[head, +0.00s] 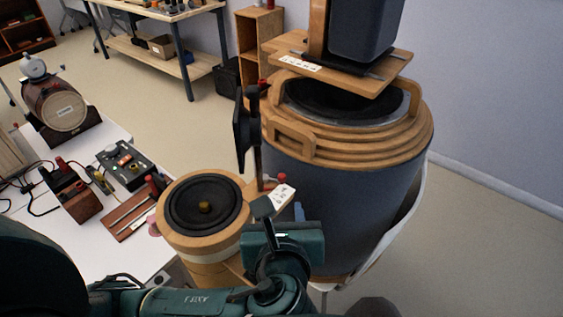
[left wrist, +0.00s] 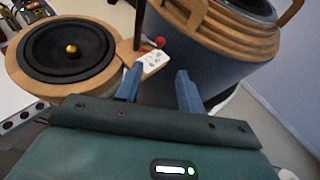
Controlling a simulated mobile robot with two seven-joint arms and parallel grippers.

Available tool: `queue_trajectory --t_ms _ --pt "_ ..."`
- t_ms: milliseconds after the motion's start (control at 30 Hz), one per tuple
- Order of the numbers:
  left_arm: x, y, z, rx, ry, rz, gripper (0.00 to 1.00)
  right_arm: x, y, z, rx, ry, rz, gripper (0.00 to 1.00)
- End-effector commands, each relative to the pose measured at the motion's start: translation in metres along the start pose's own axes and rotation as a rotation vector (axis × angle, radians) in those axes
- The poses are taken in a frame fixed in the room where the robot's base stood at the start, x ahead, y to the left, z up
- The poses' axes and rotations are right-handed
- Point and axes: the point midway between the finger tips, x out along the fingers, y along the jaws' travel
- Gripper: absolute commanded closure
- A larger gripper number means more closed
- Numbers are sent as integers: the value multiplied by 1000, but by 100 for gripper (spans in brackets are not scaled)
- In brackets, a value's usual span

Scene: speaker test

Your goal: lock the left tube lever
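The left tube is a short wooden cylinder (head: 200,250) with a black speaker cone and a brass centre, also in the left wrist view (left wrist: 30,82). On its right side a wooden arm carries a white label (head: 280,196). A small red knob (head: 282,178) sits by the label and shows in the left wrist view (left wrist: 160,41); it may be the lever's end. I cannot tell the lever's position. My left gripper (head: 280,210) is open and empty, its blue fingers (left wrist: 160,75) just in front of the label, apart from the knob. My right gripper is not in view.
A large blue drum with wooden rings (head: 350,200) stands close on the right. A dark upright post (head: 257,140) rises between the tubes. A white table (head: 115,245) with small devices lies left. A workbench (head: 160,55) stands behind; open floor lies between.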

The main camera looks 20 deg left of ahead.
Motion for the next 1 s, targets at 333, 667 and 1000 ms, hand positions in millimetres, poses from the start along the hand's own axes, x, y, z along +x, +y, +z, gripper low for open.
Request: queue_trajectory --t_ms 333,667,1000 --pt "42 1 4 57 -26 8 62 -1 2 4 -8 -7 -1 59" --pt "107 1 6 52 -23 6 62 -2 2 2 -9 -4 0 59" --pt "130 0 6 50 -22 2 62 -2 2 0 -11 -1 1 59"
